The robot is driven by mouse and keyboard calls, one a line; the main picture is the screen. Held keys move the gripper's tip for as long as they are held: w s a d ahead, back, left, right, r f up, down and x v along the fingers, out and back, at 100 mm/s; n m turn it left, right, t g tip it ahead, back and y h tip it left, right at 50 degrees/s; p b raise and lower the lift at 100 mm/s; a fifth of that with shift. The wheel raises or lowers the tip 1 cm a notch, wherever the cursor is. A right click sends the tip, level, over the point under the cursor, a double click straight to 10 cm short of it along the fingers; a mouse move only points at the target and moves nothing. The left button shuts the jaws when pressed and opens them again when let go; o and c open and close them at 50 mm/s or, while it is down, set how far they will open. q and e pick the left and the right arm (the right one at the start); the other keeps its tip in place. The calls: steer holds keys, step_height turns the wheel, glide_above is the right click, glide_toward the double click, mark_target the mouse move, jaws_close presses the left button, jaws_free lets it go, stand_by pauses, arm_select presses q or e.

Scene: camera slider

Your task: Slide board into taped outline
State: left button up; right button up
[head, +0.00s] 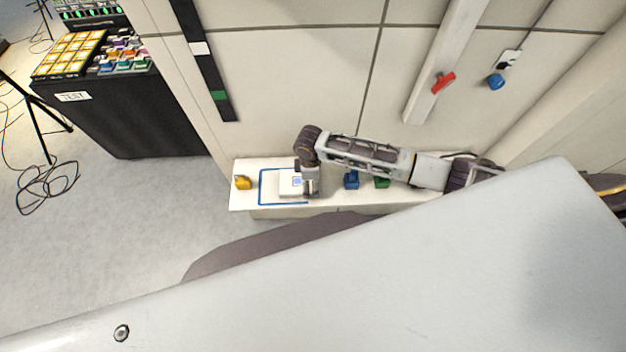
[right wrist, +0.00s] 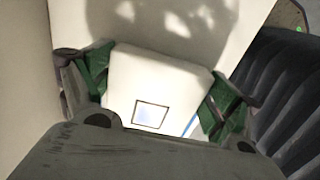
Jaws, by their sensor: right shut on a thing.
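The white board (head: 287,184), a flat block with a small dark-framed square on top, sits on the white shelf (head: 240,204). The blue taped outline (head: 261,187) shows left of the board and along its far and near sides; its right end is hidden by the board and my arm. My right gripper (head: 309,189) is at the board's right end. In the right wrist view the board (right wrist: 155,80) lies between the green fingers of my right gripper (right wrist: 155,85), which is shut on it. My left gripper is not in view.
A yellow object (head: 242,182) stands at the shelf's left end. A blue object (head: 351,180) and a green object (head: 381,182) stand right of my gripper, near my forearm. A panelled wall (head: 300,80) rises behind. Inside the outline, left of the board, is bare shelf.

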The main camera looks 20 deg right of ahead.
mark_target(295, 181)
steer(key=shift+w+a, duration=0.3)
steer(key=shift+a, duration=0.7)
steer(key=shift+w+a, duration=0.25)
steer(key=shift+a, duration=0.7)
steer(key=shift+a, duration=0.15)
steer(key=shift+w+a, duration=0.15)
steer(key=shift+a, duration=0.25)
steer(key=o, duration=1.5)
